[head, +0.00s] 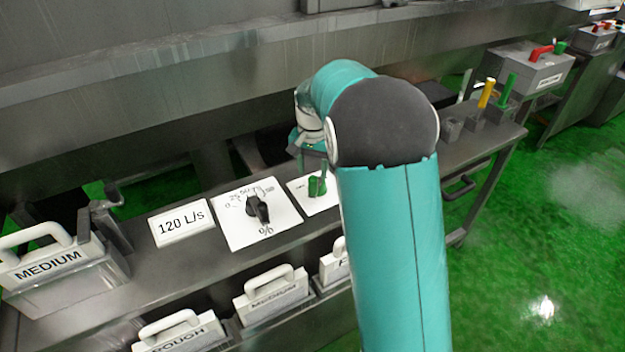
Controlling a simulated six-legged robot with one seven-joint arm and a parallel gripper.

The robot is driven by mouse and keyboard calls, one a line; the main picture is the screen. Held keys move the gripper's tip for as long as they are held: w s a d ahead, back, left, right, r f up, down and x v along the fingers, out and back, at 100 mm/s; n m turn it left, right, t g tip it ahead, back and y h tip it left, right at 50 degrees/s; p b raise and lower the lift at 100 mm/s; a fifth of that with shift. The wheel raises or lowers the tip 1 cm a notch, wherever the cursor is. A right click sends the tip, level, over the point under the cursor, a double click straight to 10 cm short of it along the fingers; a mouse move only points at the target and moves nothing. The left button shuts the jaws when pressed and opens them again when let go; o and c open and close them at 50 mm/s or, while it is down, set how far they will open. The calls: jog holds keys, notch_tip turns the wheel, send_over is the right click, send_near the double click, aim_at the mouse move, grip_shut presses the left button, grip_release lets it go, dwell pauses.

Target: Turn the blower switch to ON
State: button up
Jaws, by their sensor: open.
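A green switch knob (317,187) stands on a white plate (297,193) in the middle of the bench; it is likely the blower switch. My arm hides the right part of this plate, and the small print beside the knob is too small to read. My gripper (310,154) shows only in part, at the end of my teal arm, just above and behind the green knob in the picture. It is open, and I see nothing in it. Whether it touches the knob cannot be told.
Left of the switch are a black dial (258,210) on a white plate and a sign reading 120 L/s (181,222). A MEDIUM box (60,270) stands far left. More handled boxes (271,295) sit below. Coloured handles (487,93) stand at right; green floor is open there.

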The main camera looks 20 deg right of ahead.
notch_tip(320, 180, up, 8)
jog(key=shift+f, duration=0.15)
dwell(0.4)
jog(key=s+a+r+n+t, duration=0.15)
jog(key=s+r, duration=0.25)
jog(key=s, duration=0.4)
jog(key=s+a+r+n+t, duration=0.1)
jog(key=s+r+n, duration=0.1)
jog(key=s+r, duration=0.45)
jog(key=s+a+f+n+t, duration=0.1)
jog(key=s+f, duration=0.1)
jog(key=s, duration=0.6)
jog(key=s+a+f+n+t, duration=0.1)
jog(key=s+f+n+t, duration=0.1)
jog(key=s, duration=0.6)
jog(key=shift+s+f, duration=0.15)
